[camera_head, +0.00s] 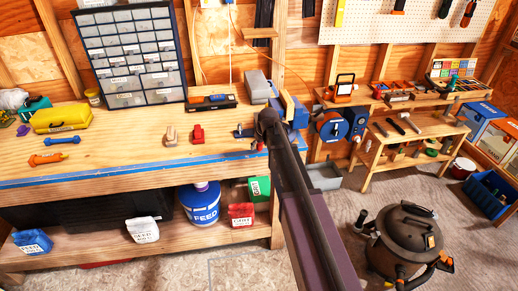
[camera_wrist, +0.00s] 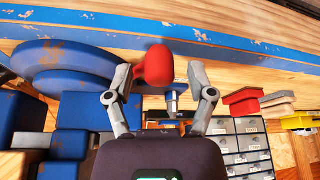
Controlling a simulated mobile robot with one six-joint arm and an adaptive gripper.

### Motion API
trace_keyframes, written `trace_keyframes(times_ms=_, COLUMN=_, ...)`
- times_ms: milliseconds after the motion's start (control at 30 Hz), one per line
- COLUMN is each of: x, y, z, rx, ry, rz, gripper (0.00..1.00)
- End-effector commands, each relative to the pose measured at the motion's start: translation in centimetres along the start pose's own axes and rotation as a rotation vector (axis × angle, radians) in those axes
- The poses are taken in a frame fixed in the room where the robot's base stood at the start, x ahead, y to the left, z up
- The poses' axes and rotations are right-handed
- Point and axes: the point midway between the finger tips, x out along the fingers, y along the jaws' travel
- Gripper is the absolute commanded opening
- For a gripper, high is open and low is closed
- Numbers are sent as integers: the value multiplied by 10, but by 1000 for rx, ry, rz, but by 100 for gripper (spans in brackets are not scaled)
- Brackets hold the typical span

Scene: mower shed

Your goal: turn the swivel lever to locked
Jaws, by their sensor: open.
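In the wrist view, a red rounded knob (camera_wrist: 157,65), which looks like the grip of the swivel lever, sits between the spread fingers of my gripper (camera_wrist: 160,76). A gap shows at its right side; at the left, the finger is close and contact is unclear. How the knob joins the blue vise (camera_wrist: 75,60) is hidden. In the head view, my arm covers much of the blue vise (camera_head: 298,113) at the bench's right end. A bit of red (camera_head: 260,146) shows beneath the dark end of my arm. The lever's locked or unlocked setting cannot be read.
The workbench (camera_head: 110,158) carries red (camera_head: 198,134) and tan (camera_head: 171,136) blocks left of my arm. A grey drawer cabinet (camera_head: 130,60) stands behind. A shop vacuum (camera_head: 402,240) stands on the floor.

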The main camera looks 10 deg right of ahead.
Motion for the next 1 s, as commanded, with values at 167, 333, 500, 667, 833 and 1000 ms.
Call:
trace_keyframes(times_ms=167, x=3, y=0, z=0, rx=0, ry=0, rz=0, gripper=71)
trace_keyframes(times_ms=333, x=2, y=0, z=0, rx=1, ry=0, rz=0, gripper=71)
trace_keyframes(times_ms=500, x=2, y=1, z=0, rx=1, ry=0, rz=0, gripper=44)
trace_keyframes(times_ms=667, x=2, y=1, z=0, rx=1, ry=0, rz=0, gripper=0)
trace_keyframes(times_ms=833, x=3, y=-2, z=0, rx=1, ry=-1, rz=0, gripper=0)
trace_keyframes(times_ms=1000, x=3, y=2, z=1, rx=8, ry=-1, rz=2, gripper=0)
